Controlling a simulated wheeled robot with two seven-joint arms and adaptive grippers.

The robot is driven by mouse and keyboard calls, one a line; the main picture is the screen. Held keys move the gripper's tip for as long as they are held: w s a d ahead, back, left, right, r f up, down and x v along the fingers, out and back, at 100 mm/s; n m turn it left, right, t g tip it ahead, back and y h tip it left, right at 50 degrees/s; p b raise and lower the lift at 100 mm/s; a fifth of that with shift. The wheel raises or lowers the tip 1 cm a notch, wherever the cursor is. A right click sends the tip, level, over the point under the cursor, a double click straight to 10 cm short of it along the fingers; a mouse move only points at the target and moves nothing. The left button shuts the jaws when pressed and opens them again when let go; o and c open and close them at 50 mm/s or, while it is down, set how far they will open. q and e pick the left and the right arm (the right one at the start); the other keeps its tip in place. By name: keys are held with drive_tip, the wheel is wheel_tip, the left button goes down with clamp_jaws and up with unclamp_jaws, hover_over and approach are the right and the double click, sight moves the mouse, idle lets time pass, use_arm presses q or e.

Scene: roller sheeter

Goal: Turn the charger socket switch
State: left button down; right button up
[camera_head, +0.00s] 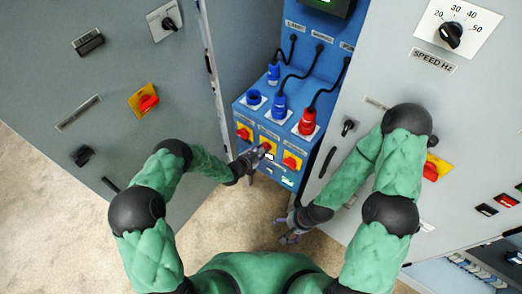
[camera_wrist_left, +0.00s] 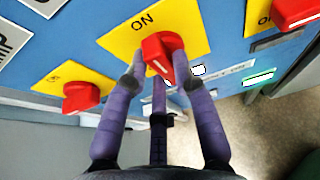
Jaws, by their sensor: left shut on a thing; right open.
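A blue charger panel (camera_head: 240,111) stands between the grey cabinets. It carries three red rotary switches on yellow plates: left (camera_head: 243,133), middle (camera_head: 266,146) and right (camera_head: 290,162). My left gripper (camera_head: 258,153) is at the middle switch. In the left wrist view its fingers (camera_wrist_left: 160,68) are on both sides of the middle red knob (camera_wrist_left: 160,50), shut on it; the plate above reads ON. The left switch knob (camera_wrist_left: 82,97) and right switch knob (camera_wrist_left: 297,10) also show there. My right gripper (camera_head: 290,230) is open and empty, low over the floor by the right cabinet.
Above the switches are an open blue socket (camera_head: 254,98), a blue plug (camera_head: 279,106) and a red plug (camera_head: 307,121) with black cables. A grey cabinet (camera_head: 150,60) with a red switch (camera_head: 147,103) stands left; another (camera_head: 385,60) stands right. The beige floor (camera_head: 225,235) is clear.

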use_arm(q)
drive_tip(key=shift+s+d+f, duration=0.2)
drive_tip(key=shift+s+f, duration=0.25)
drive_tip(key=shift+f, duration=0.05)
drive_tip(key=c, duration=1.1)
unclamp_jaws()
drive_tip(key=shift+c, duration=0.2)
drive_tip(key=shift+o, duration=0.6)
drive_tip(key=shift+w, duration=0.15)
drive_tip(key=shift+w+r, duration=0.2)
drive_tip(key=shift+a, duration=0.1)
drive_tip(key=v, duration=1.2)
